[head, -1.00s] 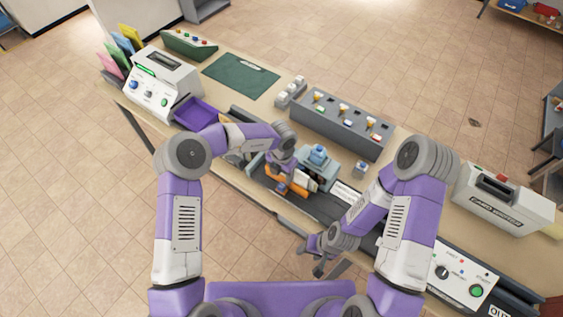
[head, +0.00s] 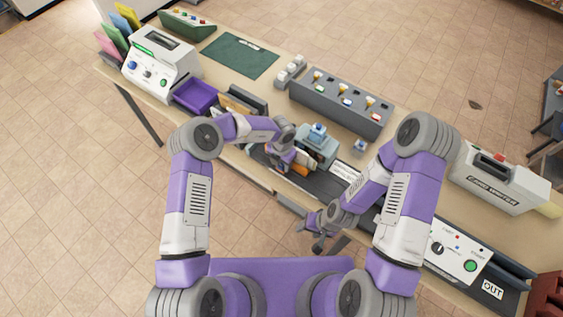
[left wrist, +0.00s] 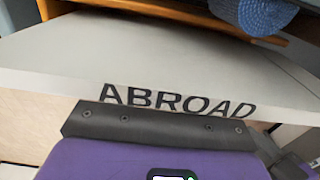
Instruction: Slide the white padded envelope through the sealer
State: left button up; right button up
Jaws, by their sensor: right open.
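A pale envelope-like piece (head: 289,156) shows beside my left gripper in the head view, mostly hidden. In the left wrist view a pale grey-white panel (left wrist: 150,60) marked "ABROAD" lies right in front of the dark gripper part; I cannot tell if it is the white padded envelope. The pale blue-grey machine with a blue top (head: 317,145), which looks like the sealer, stands just right of the gripper. My left gripper (head: 280,162) is low over the dark belt; its fingertips are hidden. My right gripper (head: 318,240) is open and empty in front of the table edge.
A dark belt (head: 327,188) runs along the table's front, with an orange piece (head: 301,167) by the sealer. A grey console (head: 342,108) stands behind. A purple tray (head: 195,95) and dark upright dividers (head: 243,103) are to the left; a control box (head: 460,252) is right.

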pick_arm(q)
grip_shut()
jog(key=shift+s+d+p, duration=0.2)
jog(key=shift+s+d, duration=0.45)
jog(key=shift+d, duration=0.25)
jog(key=shift+s+d+p, duration=0.2)
jog(key=shift+s+d, duration=0.45)
jog(key=shift+d, duration=0.25)
jog(key=shift+o, duration=0.9)
grip_release()
jog(key=shift+r, duration=0.1)
notch_tip(320, 180, up, 8)
jog(key=shift+f, duration=0.25)
